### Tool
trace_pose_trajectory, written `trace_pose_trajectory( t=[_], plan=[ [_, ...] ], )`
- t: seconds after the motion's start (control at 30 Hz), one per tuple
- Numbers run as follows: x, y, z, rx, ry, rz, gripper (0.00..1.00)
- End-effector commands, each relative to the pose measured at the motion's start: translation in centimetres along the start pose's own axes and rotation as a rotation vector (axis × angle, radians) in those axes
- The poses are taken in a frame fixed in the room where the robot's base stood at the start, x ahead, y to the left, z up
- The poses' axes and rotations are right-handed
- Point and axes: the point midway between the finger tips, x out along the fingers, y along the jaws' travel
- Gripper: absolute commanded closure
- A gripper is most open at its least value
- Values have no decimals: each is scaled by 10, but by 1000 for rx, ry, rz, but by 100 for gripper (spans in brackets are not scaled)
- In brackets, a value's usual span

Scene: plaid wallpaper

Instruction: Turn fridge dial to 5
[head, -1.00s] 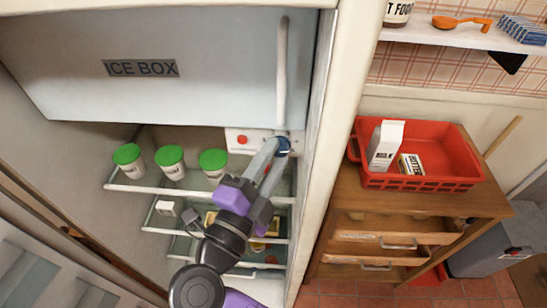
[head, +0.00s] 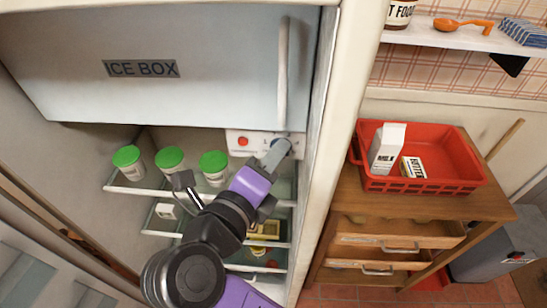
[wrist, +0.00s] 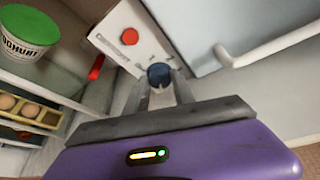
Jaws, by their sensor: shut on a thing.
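The fridge dial is a small dark blue knob (wrist: 158,72) on a white control panel (wrist: 113,40) below the ice box. My gripper (wrist: 159,90) is shut on the dial, with a finger on either side of it. In the head view my gripper (head: 277,152) reaches up to the panel (head: 240,141) and mostly hides the dial. Small marks are printed around the dial, but I cannot read its setting.
A red button (wrist: 130,36) is beside the dial. The ice box door (head: 200,75) has a long vertical handle (head: 283,75) above it. Green-lidded yoghurt pots (head: 213,165) stand on the shelf to the left. The fridge side wall is close on the right.

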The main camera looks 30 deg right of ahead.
Motion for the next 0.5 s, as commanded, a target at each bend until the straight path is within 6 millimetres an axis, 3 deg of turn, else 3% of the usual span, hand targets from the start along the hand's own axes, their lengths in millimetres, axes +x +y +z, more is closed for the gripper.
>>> trace_pose_trajectory(
  t=[0.5],
  plan=[
    [0, 1, -1, 61, 1, 30, 100]
  ],
)
